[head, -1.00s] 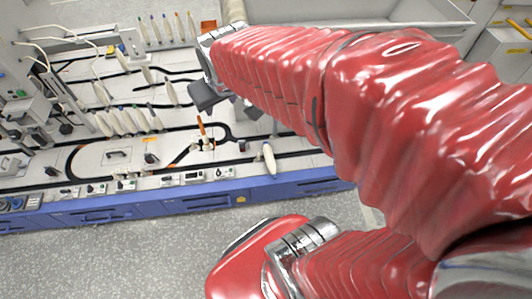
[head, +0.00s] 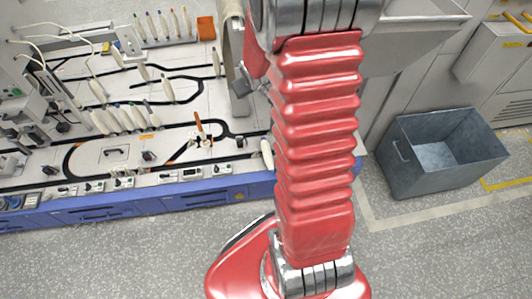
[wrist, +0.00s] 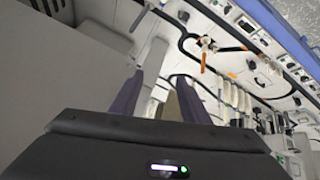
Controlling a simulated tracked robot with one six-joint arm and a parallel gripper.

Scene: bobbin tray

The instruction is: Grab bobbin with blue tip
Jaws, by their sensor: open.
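A white bobbin (head: 266,153) stands near the front edge of the bench in the head view, partly behind my arm; its tip colour is too small to tell. Several white bobbins stand in a front group (head: 125,118) left of it, some with greenish or bluish tips. Several more with coloured tips stand in a back row (head: 165,24); which tips are blue is hard to tell. My gripper (wrist: 158,95) is open in the wrist view, with no bobbin seen between its fingers. The front group (wrist: 230,95) shows beyond the fingers at right.
The bench has black curved tracks, small devices along its blue front edge (head: 130,205), and an orange stick on a stand (head: 199,127). An orange block (head: 206,28) sits at the back. A grey bin (head: 395,175) stands on the floor at right.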

